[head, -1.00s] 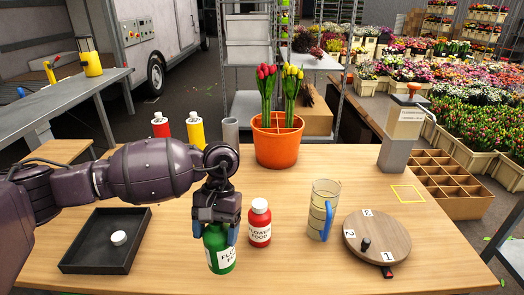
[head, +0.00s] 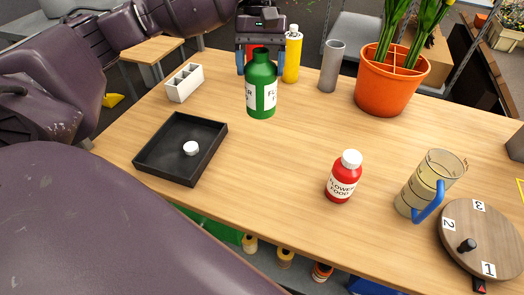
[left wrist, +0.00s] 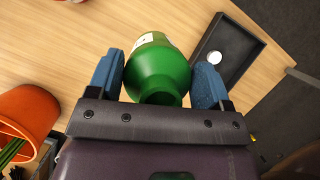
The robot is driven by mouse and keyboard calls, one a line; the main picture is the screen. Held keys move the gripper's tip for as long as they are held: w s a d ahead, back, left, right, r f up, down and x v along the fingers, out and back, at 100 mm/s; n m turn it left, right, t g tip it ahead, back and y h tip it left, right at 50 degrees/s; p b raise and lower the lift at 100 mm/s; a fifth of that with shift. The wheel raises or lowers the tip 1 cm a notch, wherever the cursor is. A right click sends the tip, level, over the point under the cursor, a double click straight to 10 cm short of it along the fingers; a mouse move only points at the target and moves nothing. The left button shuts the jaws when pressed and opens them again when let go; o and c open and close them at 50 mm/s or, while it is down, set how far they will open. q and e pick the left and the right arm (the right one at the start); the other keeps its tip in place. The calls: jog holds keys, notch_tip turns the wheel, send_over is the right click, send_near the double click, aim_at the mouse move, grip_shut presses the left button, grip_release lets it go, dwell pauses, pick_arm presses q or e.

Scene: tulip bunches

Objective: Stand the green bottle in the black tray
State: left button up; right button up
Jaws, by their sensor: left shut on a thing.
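The green bottle (head: 261,92) has a white label and an open neck with no cap on it. My left gripper (head: 261,62) is shut on it near its neck, with blue fingers on either side, and holds it upright. It also shows between the fingers in the left wrist view (left wrist: 160,72). The bottle appears raised above the table, though its exact height is hard to tell. The black tray (head: 150,152) lies on the table to the left of the bottle and nearer, with a white cap (head: 191,148) in it. My right gripper is not in view.
A red bottle (head: 343,178), a clear jug (head: 430,185) and a round wooden turntable (head: 480,235) stand to the right. A white divided box (head: 184,83), yellow bottle (head: 292,55), grey cylinder (head: 331,67) and orange pot (head: 390,88) stand behind. The table between tray and red bottle is clear.

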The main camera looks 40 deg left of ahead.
aim_at(260, 117)
pick_arm(q)
jog(key=shift+s+f+n, duration=0.2)
jog(key=shift+f+n, duration=0.05)
jog(key=shift+n, duration=0.05)
jog(key=x, duration=0.3)
jog(key=shift+w+a+f, duration=0.1)
jog(key=shift+w+a, duration=0.05)
jog(key=shift+w, duration=0.15)
notch_tip(260, 117, down, 10)
jog(key=shift+w+a+r, duration=0.1)
notch_tip(260, 117, down, 7)
jog(key=shift+r+b, duration=0.2)
jog(key=shift+b, duration=0.1)
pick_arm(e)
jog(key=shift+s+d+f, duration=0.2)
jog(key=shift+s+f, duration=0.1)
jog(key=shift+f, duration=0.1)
